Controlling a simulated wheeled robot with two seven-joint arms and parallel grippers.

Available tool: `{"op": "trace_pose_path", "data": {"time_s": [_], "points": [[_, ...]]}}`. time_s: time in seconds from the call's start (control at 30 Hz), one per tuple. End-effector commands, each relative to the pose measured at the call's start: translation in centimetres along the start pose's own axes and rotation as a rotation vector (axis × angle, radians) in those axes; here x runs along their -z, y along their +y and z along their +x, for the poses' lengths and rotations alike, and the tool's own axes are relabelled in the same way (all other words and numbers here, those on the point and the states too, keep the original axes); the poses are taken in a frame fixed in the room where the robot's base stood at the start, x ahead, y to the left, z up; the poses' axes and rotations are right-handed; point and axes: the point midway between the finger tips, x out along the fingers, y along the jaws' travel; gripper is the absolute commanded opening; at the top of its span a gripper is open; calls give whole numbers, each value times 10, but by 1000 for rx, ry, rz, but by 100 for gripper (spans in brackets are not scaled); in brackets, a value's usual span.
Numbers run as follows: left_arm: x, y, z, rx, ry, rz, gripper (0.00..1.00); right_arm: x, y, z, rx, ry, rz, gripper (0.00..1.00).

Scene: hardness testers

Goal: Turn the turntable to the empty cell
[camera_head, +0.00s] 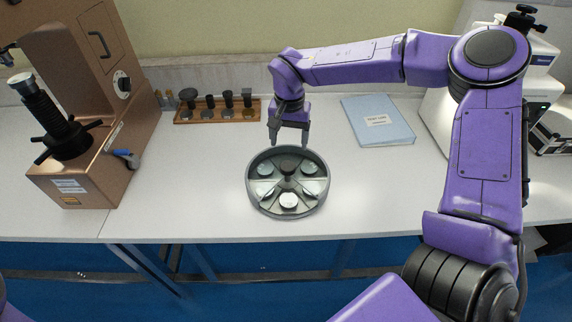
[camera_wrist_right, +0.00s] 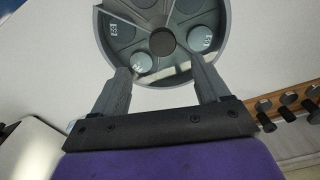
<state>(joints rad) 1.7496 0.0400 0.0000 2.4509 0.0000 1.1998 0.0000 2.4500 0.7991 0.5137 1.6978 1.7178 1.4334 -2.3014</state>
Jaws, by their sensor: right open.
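The turntable (camera_head: 286,215) is a round grey dish with dividers, on the white bench in the middle of the head view. I cannot tell for sure which cell is empty. My right gripper (camera_head: 289,141) is open and empty, pointing down above the turntable's back edge. In the right wrist view, its fingers (camera_wrist_right: 162,70) straddle the near rim area, with the turntable's rim (camera_wrist_right: 226,40) and the knob (camera_wrist_right: 162,41) beyond. My left gripper is out of view.
A copper-coloured tester (camera_head: 75,185) stands at left. A wooden rack (camera_head: 188,117) with dark pieces is behind, left of my gripper. A blue folder (camera_head: 378,121) lies at right, before a white machine (camera_head: 440,115) partly hidden by my arm. The bench left of the turntable is clear.

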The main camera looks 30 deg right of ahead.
Motion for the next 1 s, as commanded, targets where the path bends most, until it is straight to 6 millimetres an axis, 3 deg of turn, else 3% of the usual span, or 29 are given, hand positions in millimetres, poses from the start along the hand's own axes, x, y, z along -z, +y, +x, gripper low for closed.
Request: {"op": "trace_pose_path", "data": {"time_s": [0.4, 0.53, 0.77, 0.8, 0.87, 1.0], "points": [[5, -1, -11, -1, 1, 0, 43, -1, 0, 83, -5, -4, 0, 75], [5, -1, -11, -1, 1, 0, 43, 0, 0, 94, -3, -3, 1, 75], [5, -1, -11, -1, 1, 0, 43, 0, 0, 97, -2, -2, 1, 75], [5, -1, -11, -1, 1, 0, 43, 0, 0, 97, -2, -2, 1, 72], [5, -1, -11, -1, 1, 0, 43, 0, 0, 97, -2, -2, 1, 53], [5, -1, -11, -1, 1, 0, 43, 0, 0, 96, -2, -2, 1, 7]]}}
